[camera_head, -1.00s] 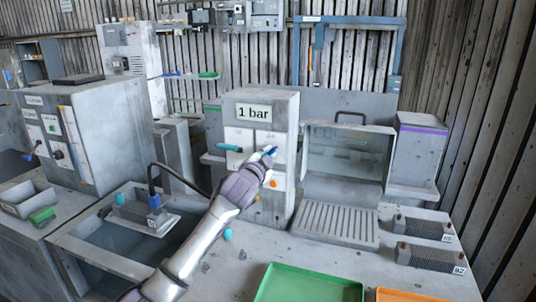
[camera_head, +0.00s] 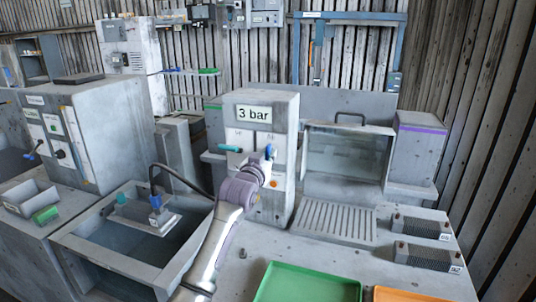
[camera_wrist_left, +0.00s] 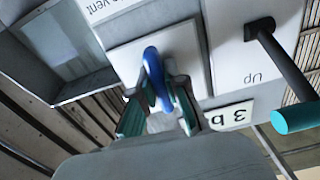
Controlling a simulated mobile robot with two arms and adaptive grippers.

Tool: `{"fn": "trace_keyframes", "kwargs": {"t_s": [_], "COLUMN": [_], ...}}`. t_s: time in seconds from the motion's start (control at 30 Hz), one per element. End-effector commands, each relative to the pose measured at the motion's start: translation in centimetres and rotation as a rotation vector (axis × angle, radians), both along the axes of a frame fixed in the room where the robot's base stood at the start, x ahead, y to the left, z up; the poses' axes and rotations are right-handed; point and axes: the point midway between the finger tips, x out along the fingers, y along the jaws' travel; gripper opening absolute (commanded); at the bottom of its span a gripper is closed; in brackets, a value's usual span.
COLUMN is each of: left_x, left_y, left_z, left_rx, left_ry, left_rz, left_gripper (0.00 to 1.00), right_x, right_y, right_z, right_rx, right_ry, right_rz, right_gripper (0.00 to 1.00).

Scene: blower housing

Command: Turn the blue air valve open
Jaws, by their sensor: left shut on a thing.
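The blue air valve handle (camera_head: 269,151) is on the front of a grey cabinet (camera_head: 287,128) whose sign (camera_head: 254,114) reads "3 bar". In the head view the handle stands near upright, partly hidden by my left gripper (camera_head: 265,162). In the left wrist view the blue handle (camera_wrist_left: 152,68) lies between the two fingers of my left gripper (camera_wrist_left: 158,92), which is shut on it. The white plate (camera_wrist_left: 128,60) behind the handle is partly covered. My right gripper is not in view.
A teal-tipped lever (camera_head: 229,148) juts out left of the valve; it is close by in the left wrist view (camera_wrist_left: 294,117). An orange button (camera_head: 274,184) sits below. A clear-fronted box (camera_head: 345,155) stands right, a sink (camera_head: 110,262) left, and a green tray (camera_head: 308,284) in front.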

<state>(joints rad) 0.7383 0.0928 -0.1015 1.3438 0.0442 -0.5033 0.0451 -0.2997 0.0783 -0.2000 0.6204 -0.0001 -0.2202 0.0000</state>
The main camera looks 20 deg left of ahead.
Motion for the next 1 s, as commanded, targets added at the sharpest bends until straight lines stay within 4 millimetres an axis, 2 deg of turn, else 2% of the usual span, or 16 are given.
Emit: {"fn": "trace_keyframes", "kwargs": {"t_s": [0.23,0.7,0.73,0.83,0.87,1.0], "left_x": [0.01,0.01,0.01,0.01,0.00,0.00], "left_y": [-0.05,-0.03,-0.02,-0.02,-0.02,-0.01], "left_z": [-0.04,-0.04,-0.04,-0.04,-0.03,-0.02], "left_rx": [-0.061,-0.072,-0.072,-0.071,-0.071,-0.070], "left_ry": [0.003,0.003,0.003,0.003,0.003,0.002], "left_rz": [-0.001,0.000,0.000,0.000,0.000,0.000], "left_gripper": [0.00,0.00,0.18,0.34,0.39,0.39], "right_x": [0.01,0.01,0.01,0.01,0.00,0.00], "right_y": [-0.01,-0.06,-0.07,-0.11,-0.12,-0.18], "right_z": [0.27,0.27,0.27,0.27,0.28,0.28], "right_rx": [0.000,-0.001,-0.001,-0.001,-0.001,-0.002], "right_ry": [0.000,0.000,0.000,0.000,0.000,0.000], "right_rz": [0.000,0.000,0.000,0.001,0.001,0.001], "right_gripper": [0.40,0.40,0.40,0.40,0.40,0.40]}}
